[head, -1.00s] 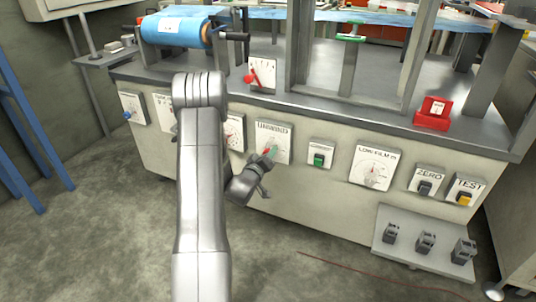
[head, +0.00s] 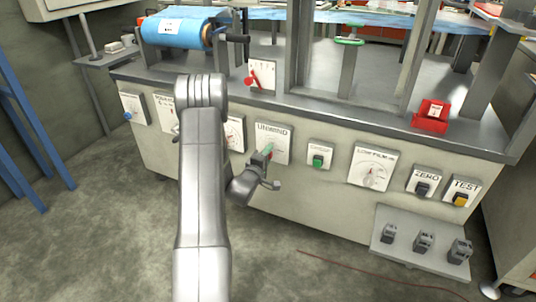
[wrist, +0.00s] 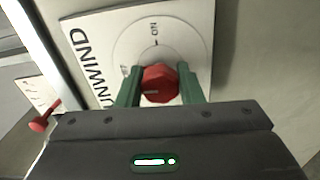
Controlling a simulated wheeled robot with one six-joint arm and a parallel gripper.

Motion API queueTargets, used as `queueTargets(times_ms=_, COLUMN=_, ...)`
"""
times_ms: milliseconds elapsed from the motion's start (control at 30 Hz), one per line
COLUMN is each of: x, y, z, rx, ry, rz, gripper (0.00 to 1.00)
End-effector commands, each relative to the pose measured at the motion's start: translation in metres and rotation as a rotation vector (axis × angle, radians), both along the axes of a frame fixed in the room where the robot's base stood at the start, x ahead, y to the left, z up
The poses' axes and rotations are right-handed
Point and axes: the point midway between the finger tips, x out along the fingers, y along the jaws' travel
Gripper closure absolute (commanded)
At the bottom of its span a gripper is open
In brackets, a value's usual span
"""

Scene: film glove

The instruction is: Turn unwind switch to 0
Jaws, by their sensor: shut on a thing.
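The unwind switch is a red knob (wrist: 159,84) on a white square plate (wrist: 190,20) marked UNWIND. In the wrist view a mark and "ON" stand beyond the knob, and part of a second label shows at its left. My gripper (wrist: 159,86) has its green fingers on both sides of the knob and is shut on it. In the head view the UNWIND plate (head: 274,133) is on the front of the machine. My gripper (head: 267,153) covers most of the knob there, so its pointer direction cannot be told.
A green button (head: 317,160) and a dial plate (head: 371,166) are to the right on the same panel. A red lever (head: 251,79) stands on the bench above.

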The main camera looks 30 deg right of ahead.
Motion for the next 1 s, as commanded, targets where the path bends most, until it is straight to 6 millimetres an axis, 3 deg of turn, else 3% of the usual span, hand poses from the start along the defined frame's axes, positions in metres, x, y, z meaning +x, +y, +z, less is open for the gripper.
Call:
queueTargets(times_ms=667, x=0.0004, y=0.0001, z=-0.0001, rx=-0.044, ry=0.051, rz=0.001, gripper=0.89)
queueTargets(times_ms=700, x=0.0004, y=0.0001, z=0.0000, rx=-0.044, ry=0.051, rz=0.001, gripper=0.64)
queueTargets(times_ms=800, x=0.0004, y=0.0002, z=-0.0001, rx=-0.044, ry=0.051, rz=0.001, gripper=0.45)
queueTargets(times_ms=1000, x=0.0003, y=0.0001, z=0.0000, rx=-0.043, ry=0.050, rz=0.001, gripper=0.45)
